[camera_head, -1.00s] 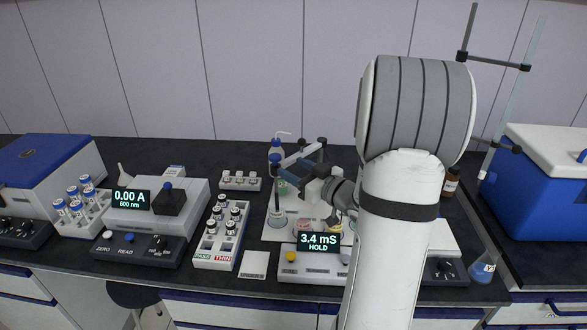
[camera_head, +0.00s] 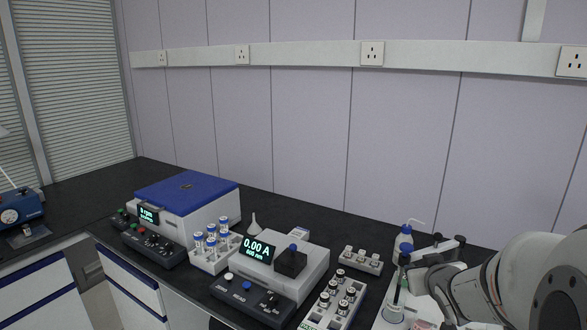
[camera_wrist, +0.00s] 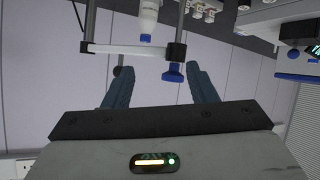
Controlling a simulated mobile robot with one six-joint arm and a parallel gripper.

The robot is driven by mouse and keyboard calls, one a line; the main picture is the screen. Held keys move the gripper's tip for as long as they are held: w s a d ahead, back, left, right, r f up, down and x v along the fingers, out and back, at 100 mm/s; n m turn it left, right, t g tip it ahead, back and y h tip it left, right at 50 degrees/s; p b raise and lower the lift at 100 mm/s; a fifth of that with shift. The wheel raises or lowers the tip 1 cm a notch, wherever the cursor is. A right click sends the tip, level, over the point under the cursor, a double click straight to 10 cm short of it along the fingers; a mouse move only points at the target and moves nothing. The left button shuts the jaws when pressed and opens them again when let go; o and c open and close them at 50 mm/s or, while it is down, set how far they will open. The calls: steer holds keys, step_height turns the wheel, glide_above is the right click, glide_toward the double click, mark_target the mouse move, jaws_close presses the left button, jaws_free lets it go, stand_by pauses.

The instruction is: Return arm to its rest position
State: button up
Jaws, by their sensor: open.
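In the wrist view my gripper (camera_wrist: 158,80) is open, its two blue-grey fingers spread apart. A blue-capped probe (camera_wrist: 172,73) on a stand with a pale crossbar (camera_wrist: 125,48) shows near the gap between them; I cannot tell how far beyond the fingertips it is. Nothing is seen gripped. In the head view my white and grey arm fills the lower right and reaches over the bench. The fingers are hard to make out in that view.
A blue-capped bottle (camera_head: 403,237) stands behind the probe. A vial rack (camera_head: 336,300), a small rack (camera_head: 360,261), a photometer reading 0.00 A (camera_head: 283,262), another vial rack (camera_head: 212,250) and a blue-lidded centrifuge (camera_head: 187,203) line the bench leftward.

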steer(key=s+a+f+g+y, duration=0.1)
steer(key=s+a+g, duration=0.3)
steer(key=s+a, duration=0.3)
steer(key=s+a+f+g+y, duration=0.1)
steer(key=s+a+g, duration=0.4)
steer(key=s, duration=0.9)
steer(key=shift+s+a+m, duration=0.35)
steer(key=shift+a+m, duration=0.05)
steer(key=shift+a, duration=0.75)
